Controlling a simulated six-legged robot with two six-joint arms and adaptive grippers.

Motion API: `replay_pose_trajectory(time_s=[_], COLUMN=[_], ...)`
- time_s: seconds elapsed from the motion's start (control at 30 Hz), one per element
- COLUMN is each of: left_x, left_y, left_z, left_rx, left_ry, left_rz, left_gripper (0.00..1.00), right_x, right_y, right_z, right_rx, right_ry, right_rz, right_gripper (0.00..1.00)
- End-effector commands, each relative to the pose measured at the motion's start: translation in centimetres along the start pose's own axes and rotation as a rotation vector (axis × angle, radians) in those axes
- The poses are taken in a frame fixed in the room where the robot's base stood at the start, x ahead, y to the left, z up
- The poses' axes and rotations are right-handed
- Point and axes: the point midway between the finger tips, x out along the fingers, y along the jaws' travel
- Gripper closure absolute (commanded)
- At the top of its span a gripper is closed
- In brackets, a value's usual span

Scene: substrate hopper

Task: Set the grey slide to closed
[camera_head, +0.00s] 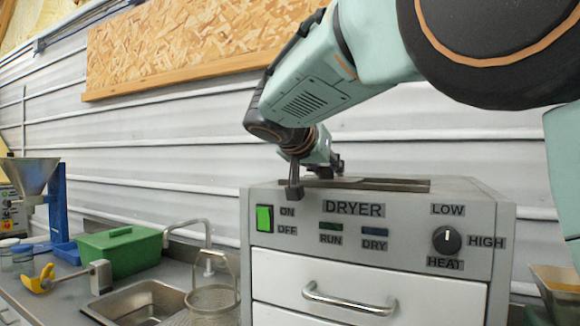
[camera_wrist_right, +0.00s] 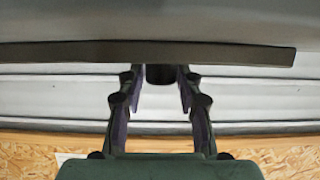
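The dryer (camera_head: 370,225) has a long dark-edged opening in its top, where a flat grey part that looks like the slide (camera_head: 385,185) shows. My right gripper (camera_head: 337,166) is low over the back of the dryer top, pointing at the wall, partly hidden by my wrist. In the right wrist view, which is upside down, its two fingers (camera_wrist_right: 160,78) stand on either side of a dark knob (camera_wrist_right: 160,74), seemingly touching it on both sides. The knob seems to belong to the slide; its link to the plate is hidden. My left gripper is out of view.
A dark straight edge (camera_wrist_right: 150,52) runs across the wrist view near the fingertips. The dryer front has a green switch (camera_head: 264,218), a heat knob (camera_head: 447,240) and a drawer handle (camera_head: 350,301). A sink (camera_head: 140,303) and a green box (camera_head: 118,252) stand left.

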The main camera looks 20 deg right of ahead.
Motion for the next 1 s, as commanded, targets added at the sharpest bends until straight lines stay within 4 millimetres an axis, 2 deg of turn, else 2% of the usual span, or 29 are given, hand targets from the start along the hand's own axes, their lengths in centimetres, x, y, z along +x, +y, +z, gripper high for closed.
replay_pose_trajectory(time_s=[0.03, 0.37, 1.0], left_x=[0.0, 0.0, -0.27], left_y=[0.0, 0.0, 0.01], left_z=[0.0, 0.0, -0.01], left_rx=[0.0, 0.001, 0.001], left_ry=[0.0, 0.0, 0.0], left_rz=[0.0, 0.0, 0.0], left_gripper=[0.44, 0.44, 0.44], right_x=[0.07, 0.17, 0.47], right_y=[0.01, -0.03, -0.33], right_z=[0.01, -0.05, -0.23], right_rx=[0.0, -0.001, 0.0], right_ry=[-0.001, 0.0, -0.001], right_rz=[0.0, -0.001, -0.001], right_gripper=[0.72, 1.0, 1.0])
